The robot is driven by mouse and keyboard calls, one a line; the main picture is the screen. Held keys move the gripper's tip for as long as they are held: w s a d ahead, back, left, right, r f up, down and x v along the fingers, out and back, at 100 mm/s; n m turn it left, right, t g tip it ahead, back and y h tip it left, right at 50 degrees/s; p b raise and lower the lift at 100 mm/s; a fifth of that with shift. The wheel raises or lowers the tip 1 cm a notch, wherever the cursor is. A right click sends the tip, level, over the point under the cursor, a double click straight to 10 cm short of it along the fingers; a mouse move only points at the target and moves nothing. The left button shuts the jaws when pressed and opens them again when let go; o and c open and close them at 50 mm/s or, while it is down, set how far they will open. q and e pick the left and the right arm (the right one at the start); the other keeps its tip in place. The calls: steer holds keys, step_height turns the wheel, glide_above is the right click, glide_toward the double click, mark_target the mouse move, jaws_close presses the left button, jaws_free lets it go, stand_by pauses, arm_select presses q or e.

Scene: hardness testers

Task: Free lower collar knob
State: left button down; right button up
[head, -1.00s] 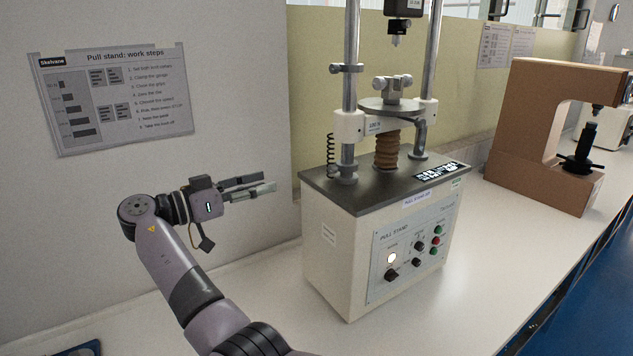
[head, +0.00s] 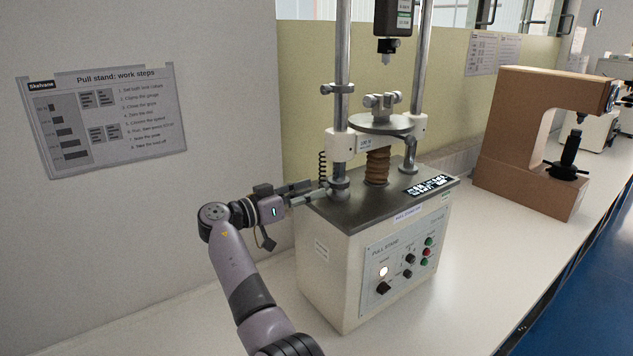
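The pull stand (head: 370,255) stands on the bench. Its lower collar (head: 339,188) sits at the foot of the left column, just above the dark top plate. The collar's knob is small and cannot be made out clearly beside my fingertips. The upper collar (head: 338,89) is higher on the same column.
The screw bellows (head: 377,166) stands between the columns. A brown tester (head: 500,130) stands to the right. A work-steps sheet (head: 105,118) is on the wall. The bench front is clear.

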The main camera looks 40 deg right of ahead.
mark_target(324, 187)
steer(key=shift+d+p, duration=0.3)
steer(key=shift+d, duration=1.05)
steer(key=shift+s, duration=0.1)
steer(key=shift+c, duration=0.4)
jaws_close()
